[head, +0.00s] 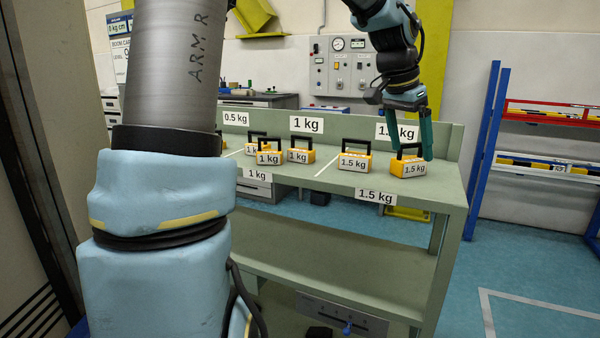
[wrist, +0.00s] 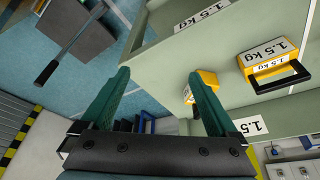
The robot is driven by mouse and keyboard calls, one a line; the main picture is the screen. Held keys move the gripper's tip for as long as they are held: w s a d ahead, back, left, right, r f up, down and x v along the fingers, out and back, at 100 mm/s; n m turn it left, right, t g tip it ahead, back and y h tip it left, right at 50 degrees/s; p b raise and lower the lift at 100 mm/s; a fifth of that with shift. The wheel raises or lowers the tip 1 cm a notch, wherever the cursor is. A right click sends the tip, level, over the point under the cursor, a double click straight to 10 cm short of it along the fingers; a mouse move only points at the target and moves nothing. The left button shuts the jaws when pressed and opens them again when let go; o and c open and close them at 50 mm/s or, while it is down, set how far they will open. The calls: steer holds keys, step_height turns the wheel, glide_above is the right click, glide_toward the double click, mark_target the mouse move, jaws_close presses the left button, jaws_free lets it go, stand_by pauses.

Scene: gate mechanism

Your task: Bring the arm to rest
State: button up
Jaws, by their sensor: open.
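My gripper (head: 411,148) is at the right end of the bench in the head view, at the rightmost yellow 1.5 kg weight (head: 409,168). Its two green fingers are spread apart; the wrist view also shows the open gripper (wrist: 158,76) with nothing between the fingers. In that view the right finger partly covers a yellow weight (wrist: 207,77). Whether a finger touches the weight, I cannot tell. My arm comes down from the top of the head view.
The green bench (head: 330,190) carries several yellow weights with black handles, including another 1.5 kg weight (head: 354,162) to the left. A back panel with labels runs behind them. A blue and red rack (head: 550,112) stands at right. Blue floor (head: 540,240) is clear on the right.

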steer(key=s+a+f+n+y, duration=0.1)
steer(key=a+f+n, duration=0.2)
steer(key=a+f, duration=0.45)
steer(key=s+a+f+n+y, duration=0.1)
steer(key=a+f+n, duration=0.25)
steer(key=a, duration=0.65)
steer(key=s+a+f+n, duration=0.2)
steer(key=s+a+f, duration=0.1)
steer(key=a, duration=0.3)
steer(key=s+a+f+n+y+p, duration=0.1)
steer(key=s+a+f+n, duration=0.2)
steer(key=s+a, duration=0.2)
steer(key=shift+a+f, duration=0.15)
steer(key=shift+a, duration=0.45)
